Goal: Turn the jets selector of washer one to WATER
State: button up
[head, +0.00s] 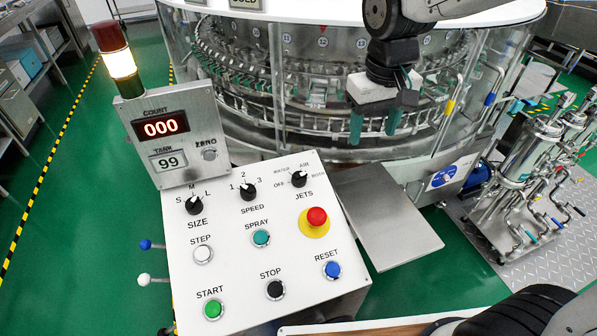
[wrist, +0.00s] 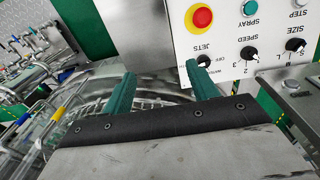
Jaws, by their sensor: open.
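The jets selector (head: 299,179) is a black knob at the upper right of the white control panel (head: 230,285). OFF, WATER, AIR and BOTH are printed around it from left to right. Its small white mark appears to point up, near AIR. My gripper (head: 375,123), with two green fingers, is open and empty, above and to the right of the panel in the head view, apart from the knob.
The red emergency button (head: 316,218) sits just below the selector. The speed knob (head: 248,191) and size knob (head: 194,204) are to its left. The display box (head: 172,135) with a lit lamp rises behind the panel. A bare metal plate (head: 390,220) lies to the right.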

jog(key=w+a+f+n, duration=0.1)
jog(key=w+a+f, duration=0.4)
jog(key=a+f, duration=0.1)
jog(key=n, duration=0.1)
send_over(299, 173)
jog(key=shift+g, duration=0.3)
jog(key=f, duration=0.6)
jog(key=shift+s+f, duration=0.2)
jog(key=shift+f, duration=0.1)
jog(key=shift+n, duration=0.3)
notch_tip(299, 173, down, 7)
jog(key=shift+w+r, duration=0.1)
jog(key=shift+w, duration=0.05)
jog(key=shift+f, duration=0.6)
jog(key=c, duration=1)
